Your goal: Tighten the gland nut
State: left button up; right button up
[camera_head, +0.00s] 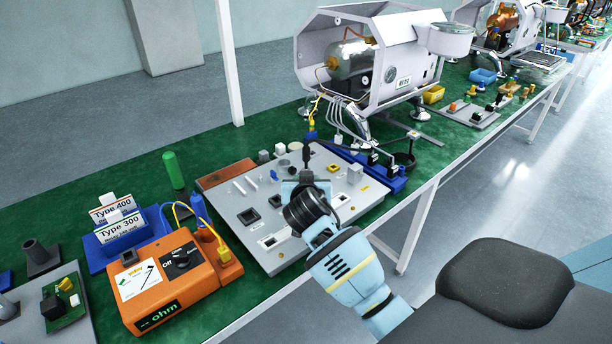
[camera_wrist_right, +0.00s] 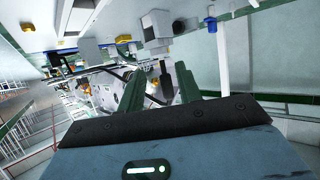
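I cannot pick out the gland nut with certainty in either view. My right gripper (camera_head: 305,176) is over the grey parts board, its arm coming in from the lower right of the head view. A small dark upright piece (camera_head: 306,152) shows just beyond its fingertips; I cannot tell whether they touch it. In the right wrist view the two dark green fingers of the gripper (camera_wrist_right: 162,78) stand apart, with a gap between them and no clearly held part. The espresso machine (camera_head: 412,66), a white open housing with a metal boiler (camera_head: 350,60), stands beyond the board. My left gripper is not in view.
The grey board (camera_head: 262,257) carries several small parts. An orange ohm meter (camera_head: 165,290) and a blue holder (camera_head: 97,258) with type cards stand left. A green cylinder (camera_head: 173,170) stands behind them. A blue fixture (camera_head: 392,182) with black pieces lies right of the board, near the table edge.

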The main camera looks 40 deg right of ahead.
jog(key=shift+x, duration=2.65)
jog(key=c, duration=0.7)
